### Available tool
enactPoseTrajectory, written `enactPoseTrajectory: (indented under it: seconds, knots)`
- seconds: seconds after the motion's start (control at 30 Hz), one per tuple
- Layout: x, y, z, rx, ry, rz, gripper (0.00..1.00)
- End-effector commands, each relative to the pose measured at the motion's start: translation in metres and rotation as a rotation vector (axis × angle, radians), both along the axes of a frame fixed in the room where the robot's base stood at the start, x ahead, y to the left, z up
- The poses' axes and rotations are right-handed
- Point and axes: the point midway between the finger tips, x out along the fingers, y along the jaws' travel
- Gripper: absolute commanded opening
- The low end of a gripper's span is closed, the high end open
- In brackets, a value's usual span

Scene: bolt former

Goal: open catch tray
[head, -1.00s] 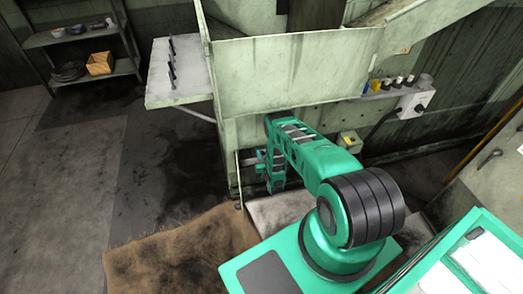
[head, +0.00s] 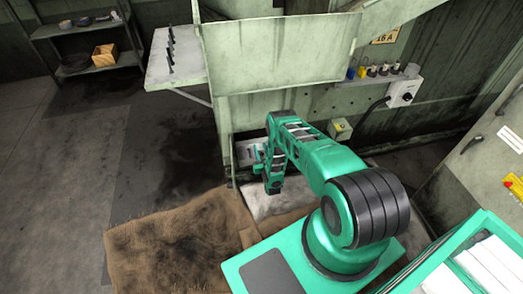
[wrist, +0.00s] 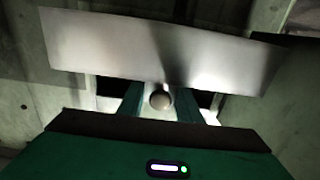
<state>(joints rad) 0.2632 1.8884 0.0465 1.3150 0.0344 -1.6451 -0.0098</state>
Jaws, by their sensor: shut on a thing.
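The catch tray shows in the wrist view as a wide, pale metal panel (wrist: 110,42) lying across the picture. A round knob (wrist: 159,99) sits just below it, between the two green fingers of my gripper (wrist: 160,104). My gripper is shut on this knob. In the head view a pale part of the tray (head: 245,150) shows in the low opening of the machine, beside my gripper (head: 262,158). My arm hides much of the opening, so how far out the tray stands is hard to tell.
The green machine (head: 285,60) rises above the opening. A small yellow-topped box (head: 340,129) is to the right of my arm. A brown mat (head: 165,245) lies on the floor in front. A side shelf (head: 175,68) juts out at the left.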

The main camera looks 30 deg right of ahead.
Motion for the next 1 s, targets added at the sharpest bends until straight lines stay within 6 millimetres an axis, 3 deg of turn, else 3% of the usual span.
enactPoseTrajectory:
  seconds: [0.13, 0.17, 0.2, 0.57, 1.0]
  knots:
    - [0.0, 0.001, -0.001, 0.001, 0.001, 0.0, 0.0]
    - [0.0, 0.0, -0.001, 0.002, 0.0, -0.001, 0.33]
    - [0.0, 0.0, 0.0, 0.002, 0.0, -0.001, 0.37]
    - [-0.005, -0.003, 0.0, 0.003, 0.001, -0.005, 0.37]
    - [-0.075, 0.018, -0.002, 0.004, 0.003, -0.005, 0.37]
